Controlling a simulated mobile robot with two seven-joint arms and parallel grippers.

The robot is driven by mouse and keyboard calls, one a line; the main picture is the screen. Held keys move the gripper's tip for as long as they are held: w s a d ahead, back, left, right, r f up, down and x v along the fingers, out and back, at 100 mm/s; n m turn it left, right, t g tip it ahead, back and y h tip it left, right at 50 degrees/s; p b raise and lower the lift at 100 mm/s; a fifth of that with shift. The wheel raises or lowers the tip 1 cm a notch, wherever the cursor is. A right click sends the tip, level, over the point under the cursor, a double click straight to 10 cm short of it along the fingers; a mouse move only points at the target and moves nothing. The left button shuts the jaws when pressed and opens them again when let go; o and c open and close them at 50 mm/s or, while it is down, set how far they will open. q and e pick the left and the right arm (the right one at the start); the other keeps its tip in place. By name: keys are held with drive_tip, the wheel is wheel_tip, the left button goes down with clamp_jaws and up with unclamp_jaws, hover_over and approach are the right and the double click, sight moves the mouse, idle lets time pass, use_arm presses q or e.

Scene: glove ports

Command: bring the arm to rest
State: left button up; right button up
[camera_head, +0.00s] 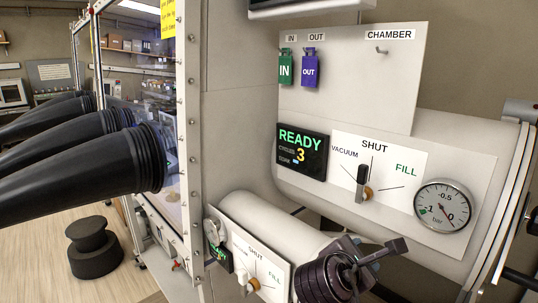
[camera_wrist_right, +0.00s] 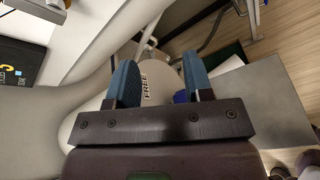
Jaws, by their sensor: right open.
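My right gripper (camera_head: 374,256) shows at the bottom of the head view, in front of the smaller white cylinder (camera_head: 262,215) and its valve panel (camera_head: 245,262). In the right wrist view my right gripper (camera_wrist_right: 160,78) has its two blue fingers spread apart with nothing between them. Beyond the fingers is a pale round surface with a FREE label (camera_wrist_right: 146,90); I cannot tell how far away it is. The right arm's links are mostly out of the head view. My left gripper is not in view.
The large chamber panel (camera_head: 350,70) holds a green IN tag (camera_head: 286,68), a purple OUT tag (camera_head: 310,70) and an empty hook. A display (camera_head: 301,150) reads READY 3. A gauge (camera_head: 442,207) sits at right. Black gloves (camera_head: 90,175) stick out at left, above a black stool (camera_head: 94,248).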

drive_tip(key=s+d+f+m+g+y, duration=0.25)
drive_tip(key=s+f+m, duration=0.2)
drive_tip(key=f, duration=0.25)
drive_tip(key=s+d+f+m+g+y, duration=0.1)
drive_tip(key=s+d+f+m+y, duration=0.1)
drive_tip(key=s+d+f+m, duration=0.3)
drive_tip(key=s+f+m+g+y, duration=0.1)
drive_tip(key=s+f+m+y, duration=0.1)
drive_tip(key=s+f+m, duration=0.5)
drive_tip(key=s+f+m+g+y, duration=0.15)
drive_tip(key=s+m, duration=0.25)
drive_tip(key=s, duration=0.7)
drive_tip(key=w+f+t+y+b, duration=0.1)
drive_tip(key=w+f+t, duration=0.6)
drive_tip(key=f, duration=0.4)
drive_tip(key=shift+d+t, duration=0.3)
drive_tip(key=shift+d, duration=0.15)
